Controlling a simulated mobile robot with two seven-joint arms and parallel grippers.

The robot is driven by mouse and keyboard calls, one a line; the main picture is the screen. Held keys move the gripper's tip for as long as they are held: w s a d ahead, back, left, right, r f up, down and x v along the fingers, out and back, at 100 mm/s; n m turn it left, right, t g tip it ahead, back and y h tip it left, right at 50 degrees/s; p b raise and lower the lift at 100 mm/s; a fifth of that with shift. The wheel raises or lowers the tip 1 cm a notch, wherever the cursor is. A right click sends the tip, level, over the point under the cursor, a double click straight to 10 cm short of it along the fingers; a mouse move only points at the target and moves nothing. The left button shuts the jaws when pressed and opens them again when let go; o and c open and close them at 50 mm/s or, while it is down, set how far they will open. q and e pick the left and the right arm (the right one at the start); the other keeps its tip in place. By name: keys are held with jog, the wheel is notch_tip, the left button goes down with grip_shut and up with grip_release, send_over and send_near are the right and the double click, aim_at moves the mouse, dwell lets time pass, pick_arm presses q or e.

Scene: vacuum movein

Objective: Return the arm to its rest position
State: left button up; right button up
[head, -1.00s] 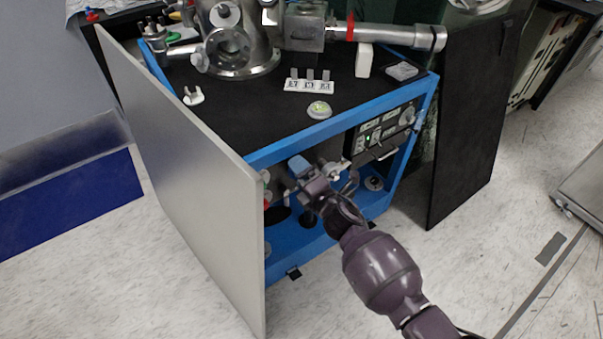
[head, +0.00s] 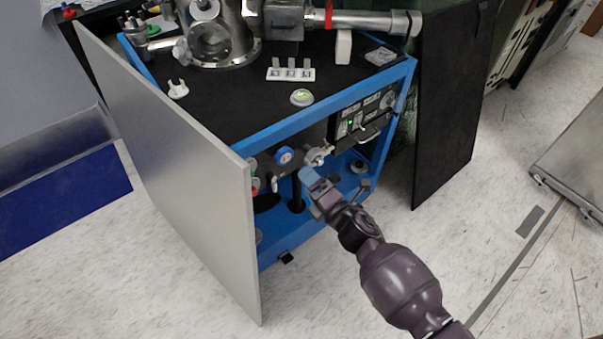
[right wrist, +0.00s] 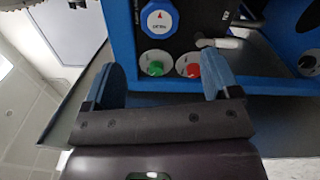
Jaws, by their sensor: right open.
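My right arm comes in from the lower right of the head view, and its gripper (head: 310,180) is in front of the open side of the blue-framed cabinet (head: 290,128). In the right wrist view the two blue fingers of the right gripper (right wrist: 165,85) are spread wide with nothing between them. Beyond them are a blue knob (right wrist: 159,19), a green knob (right wrist: 156,68) and a red knob (right wrist: 190,68). The blue knob also shows in the head view (head: 284,156), left of the gripper and apart from it. My left gripper is not in view.
A grey panel (head: 180,180) stands open on the cabinet's left. A black panel (head: 445,110) stands on its right. A steel vacuum chamber (head: 215,40) sits on the black top. A grey cart (head: 575,160) is at the far right. The floor at the lower right is open.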

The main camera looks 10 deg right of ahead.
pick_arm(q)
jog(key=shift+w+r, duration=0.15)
pick_arm(e)
jog(key=shift+s+d, duration=0.25)
jog(key=shift+s, duration=0.3)
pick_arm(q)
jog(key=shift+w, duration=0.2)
